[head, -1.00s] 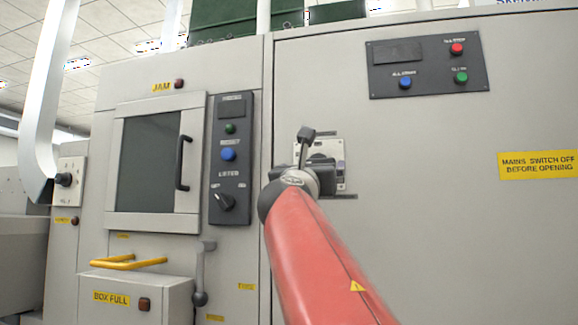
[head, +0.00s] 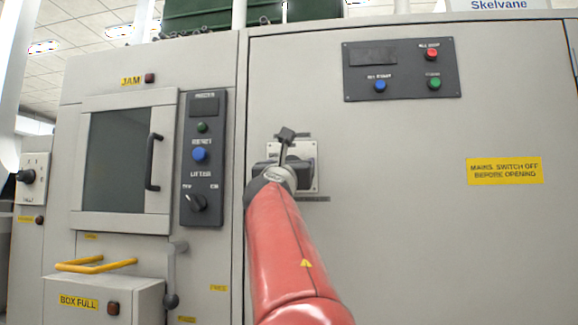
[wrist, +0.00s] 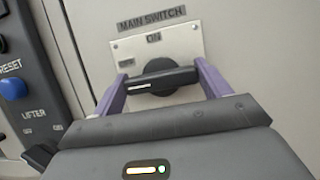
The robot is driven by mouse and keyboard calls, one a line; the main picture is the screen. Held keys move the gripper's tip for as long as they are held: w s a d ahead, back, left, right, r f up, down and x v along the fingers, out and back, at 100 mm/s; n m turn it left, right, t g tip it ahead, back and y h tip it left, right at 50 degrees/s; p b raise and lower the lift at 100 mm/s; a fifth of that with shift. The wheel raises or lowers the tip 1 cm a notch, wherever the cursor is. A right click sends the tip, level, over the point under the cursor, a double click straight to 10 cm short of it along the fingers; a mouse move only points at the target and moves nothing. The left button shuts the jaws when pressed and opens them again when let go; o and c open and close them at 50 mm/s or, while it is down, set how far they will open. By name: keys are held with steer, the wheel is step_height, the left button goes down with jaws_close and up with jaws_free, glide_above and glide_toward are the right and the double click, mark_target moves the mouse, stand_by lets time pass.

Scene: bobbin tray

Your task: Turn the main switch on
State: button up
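The main switch (wrist: 160,78) is a black rotary handle on a pale plate marked MAIN SWITCH, with ON printed above the handle. The handle lies nearly level, and a white mark shows on its left end. In the head view the switch plate (head: 308,178) is partly hidden behind my gripper (head: 280,165). In the wrist view the two purple fingers of my gripper (wrist: 161,88) stand apart, one by each end of the handle. The gripper looks open around the handle; I cannot tell whether either finger touches it.
Left of the switch is a dark control panel (head: 187,212) with a blue button and lifter knob, beside a windowed door (head: 75,205). Another button panel (head: 360,92) is above right. A yellow warning label (head: 505,171) is on the flat cabinet front.

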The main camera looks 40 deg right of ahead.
steer(key=shift+c, duration=1.1)
steer(key=shift+m, duration=0.4)
steer(key=shift+m+g+p, duration=0.75)
steer(key=shift+m+g, duration=0.7)
steer(key=shift+m, duration=2.15)
steer(key=shift+m+g+p, duration=0.7)
steer(key=shift+m+g, duration=0.8)
steer(key=shift+m, duration=2.1)
steer(key=shift+m+g+p, duration=0.75)
steer(key=shift+m+g, duration=0.7)
steer(key=shift+m, duration=2.15)
steer(key=o, duration=1)
